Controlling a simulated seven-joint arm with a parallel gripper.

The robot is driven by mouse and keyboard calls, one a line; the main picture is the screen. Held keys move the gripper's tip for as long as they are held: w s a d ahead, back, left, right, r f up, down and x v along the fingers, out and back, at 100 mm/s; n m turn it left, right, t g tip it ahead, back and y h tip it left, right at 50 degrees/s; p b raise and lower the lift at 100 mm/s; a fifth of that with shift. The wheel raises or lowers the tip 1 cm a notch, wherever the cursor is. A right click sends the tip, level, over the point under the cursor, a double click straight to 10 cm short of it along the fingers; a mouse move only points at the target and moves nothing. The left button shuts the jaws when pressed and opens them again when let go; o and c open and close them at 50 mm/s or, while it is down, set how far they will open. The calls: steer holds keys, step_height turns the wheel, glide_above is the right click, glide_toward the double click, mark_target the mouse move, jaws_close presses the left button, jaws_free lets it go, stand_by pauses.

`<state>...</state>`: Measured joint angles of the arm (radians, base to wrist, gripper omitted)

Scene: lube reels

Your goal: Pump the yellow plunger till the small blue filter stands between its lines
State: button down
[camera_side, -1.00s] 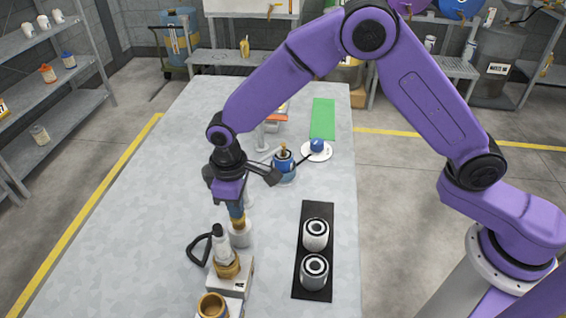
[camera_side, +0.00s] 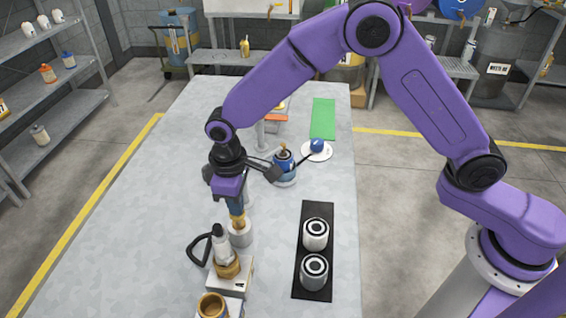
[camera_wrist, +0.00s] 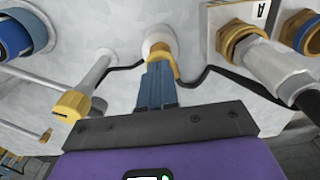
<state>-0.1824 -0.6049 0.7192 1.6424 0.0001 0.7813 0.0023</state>
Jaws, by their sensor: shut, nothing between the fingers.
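My gripper (camera_side: 237,212) is shut and empty, pointing down with its blue fingertips at the top of the yellow plunger (camera_side: 238,222). The plunger stands in a pale round housing (camera_side: 240,238). In the wrist view the fingertips (camera_wrist: 158,76) meet or nearly meet the yellow plunger (camera_wrist: 163,62), in front of the pale housing (camera_wrist: 159,40). A small blue canister (camera_side: 284,162) with a brass top stands beyond my gripper, and a small blue piece (camera_side: 317,145) sits on a white disc. I cannot tell which is the filter. No level lines are readable.
A brass-collared fitting (camera_side: 226,262) with a black hose stands in front of the plunger. A black strip (camera_side: 316,206) holds two metal cylinders at right. A green mat (camera_side: 323,118) lies farther back. The table's left side is clear.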

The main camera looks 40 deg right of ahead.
steer(key=shift+r, duration=2.65)
steer(key=shift+s+r, duration=0.1)
steer(key=s+d+r+n, duration=0.1)
steer(key=s+d+r, duration=0.2)
steer(key=s+d, duration=1)
steer(key=s+d+r+n, duration=0.2)
steer(key=s+d+r, duration=0.1)
steer(key=s+d, duration=1)
steer(key=shift+s+d+r+n, duration=0.15)
steer(key=shift+d+r+n, duration=0.15)
steer(key=shift+d, duration=0.1)
